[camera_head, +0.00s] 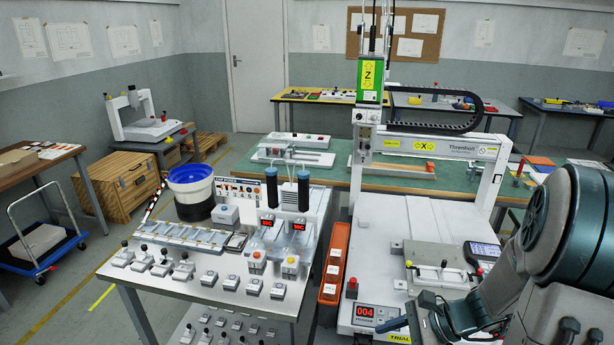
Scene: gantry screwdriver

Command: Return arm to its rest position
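My arm (565,235) fills the right edge, its large teal and grey joints bent down toward the front of the gantry machine. My gripper (425,315) is at the lower right, low over the front of the machine base, just right of the red-digit display (376,314). It is small, dark and partly covered by my own arm and cables, so I cannot tell its finger opening or whether it holds anything. The gantry screwdriver (370,78), with its green and yellow Z head, stands upright behind it.
A red-orange bin (335,262) runs along the machine's left side. Open floor lies farther left.

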